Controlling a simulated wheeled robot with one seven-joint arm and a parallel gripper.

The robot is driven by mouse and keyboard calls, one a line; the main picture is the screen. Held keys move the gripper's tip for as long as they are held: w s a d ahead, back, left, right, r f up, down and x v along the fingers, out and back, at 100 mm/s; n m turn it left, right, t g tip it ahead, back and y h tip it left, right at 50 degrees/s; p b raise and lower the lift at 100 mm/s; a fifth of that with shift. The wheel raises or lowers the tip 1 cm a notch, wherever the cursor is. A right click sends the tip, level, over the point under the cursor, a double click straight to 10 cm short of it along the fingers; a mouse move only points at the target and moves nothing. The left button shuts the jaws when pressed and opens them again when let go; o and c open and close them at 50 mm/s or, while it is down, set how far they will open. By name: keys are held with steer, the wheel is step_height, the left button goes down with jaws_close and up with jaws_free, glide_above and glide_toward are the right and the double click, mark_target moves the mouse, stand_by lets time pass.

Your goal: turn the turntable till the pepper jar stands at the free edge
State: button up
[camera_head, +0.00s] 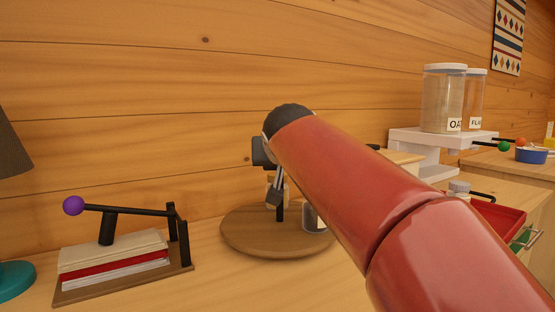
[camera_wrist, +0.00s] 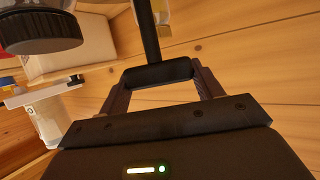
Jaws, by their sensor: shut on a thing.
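The turntable (camera_head: 245,238) is a round wooden disc on the counter, with an upright black post (camera_head: 281,212) standing on it. My gripper (camera_head: 276,192) is over the disc. In the wrist view my gripper (camera_wrist: 160,82) is shut on the black crossbar (camera_wrist: 158,73) of the post, with one finger at each end. A jar (camera_head: 315,218) stands on the right part of the disc, partly hidden by my arm; its label is not readable. A dark-lidded jar (camera_wrist: 42,38) is close by at upper left in the wrist view. I cannot tell which jar holds pepper.
A black lever with a purple knob (camera_head: 73,205) and a stack of books (camera_head: 112,260) stand left, beside a lamp (camera_head: 14,150). At right are a white stand (camera_head: 410,140) with an oats jar (camera_head: 443,98), a small lidded jar (camera_head: 459,188) and a red tray (camera_head: 497,222). The log wall is behind.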

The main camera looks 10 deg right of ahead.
steer(key=shift+a+m+g+h, duration=0.1)
steer(key=shift+m+g+h, duration=0.4)
steer(key=shift+m+h, duration=1.2)
steer(key=shift+m+g+h, duration=0.6)
steer(key=shift+m+h, duration=0.4)
steer(key=shift+h, duration=0.3)
steer(key=shift+m+g+h, duration=0.3)
steer(key=shift+m, duration=0.1)
steer(key=o, duration=1.4)
steer(key=v, duration=0.7)
steer(key=shift+s+a, duration=0.2)
steer(key=shift+s, duration=0.1)
